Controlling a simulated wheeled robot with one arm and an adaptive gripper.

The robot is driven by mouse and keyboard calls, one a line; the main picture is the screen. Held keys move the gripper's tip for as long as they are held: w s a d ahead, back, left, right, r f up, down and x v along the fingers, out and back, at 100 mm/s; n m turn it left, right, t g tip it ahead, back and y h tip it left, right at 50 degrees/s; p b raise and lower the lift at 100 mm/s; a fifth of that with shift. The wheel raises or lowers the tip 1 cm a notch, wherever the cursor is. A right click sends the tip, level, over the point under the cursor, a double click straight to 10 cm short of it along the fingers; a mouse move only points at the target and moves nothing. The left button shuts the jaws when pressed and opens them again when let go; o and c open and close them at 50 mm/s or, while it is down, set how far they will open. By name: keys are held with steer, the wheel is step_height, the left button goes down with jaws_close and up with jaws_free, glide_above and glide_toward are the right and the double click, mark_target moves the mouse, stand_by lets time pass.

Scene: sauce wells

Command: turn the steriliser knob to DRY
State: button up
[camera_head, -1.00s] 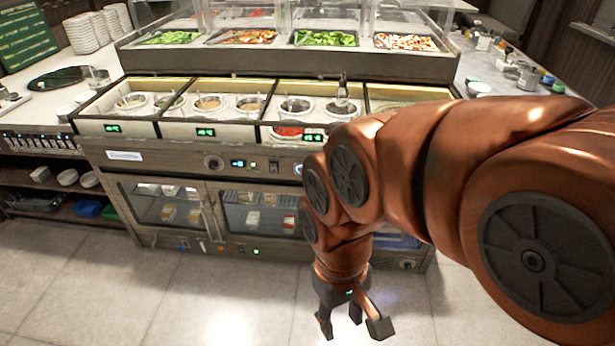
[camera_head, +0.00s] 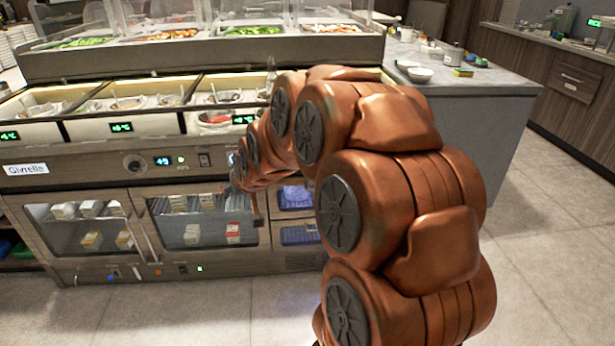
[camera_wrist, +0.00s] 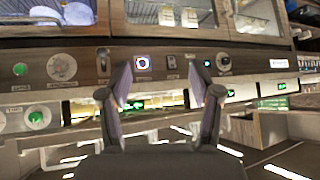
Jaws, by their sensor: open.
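The wrist view looks upside down. A pale round dial (camera_wrist: 62,67) with markings, apparently the steriliser knob, sits on the wooden control panel at the left of that view; its markings are too small to read. The blue-lit steriliser compartment (camera_wrist: 72,12) with plates is at that view's top left. It also shows in the head view as blue-lit windows (camera_head: 298,235). My gripper (camera_wrist: 165,80) is open and empty, its two fingers facing the panel to the right of the dial in the wrist view. In the head view my arm hides that panel part and most of my gripper.
Another knob (camera_head: 134,163) is left of a blue display (camera_head: 162,161) and a switch (camera_head: 204,159). Sauce wells (camera_head: 218,119) are above the panel. Floor at right is clear.

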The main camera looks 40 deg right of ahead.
steer(key=w+d+f+m+t+h+b, duration=0.25)
steer(key=d+f+b, duration=0.2)
steer(key=d, duration=0.55)
steer(key=w+d+f+m+t+h+b, duration=0.1)
steer(key=w+d+f+t+h+b, duration=0.15)
steer(key=d+b, duration=0.55)
steer(key=w+d+f+m+t+h+b, duration=0.1)
steer(key=w+d+f+m+h+b, duration=0.25)
steer(key=d, duration=0.95)
steer(key=shift+w+d+f+n+y+b, duration=0.2)
steer(key=shift+w+d+n+b, duration=0.35)
steer(key=shift+w+d, duration=0.5)
steer(key=shift+w+d+f+n+y+b, duration=0.15)
steer(key=shift+w+d+n+b, duration=0.35)
steer(key=shift+w+d, duration=0.5)
steer(key=shift+w+a+f, duration=0.1)
steer(key=shift+w+a, duration=0.05)
steer(key=shift+c, duration=0.3)
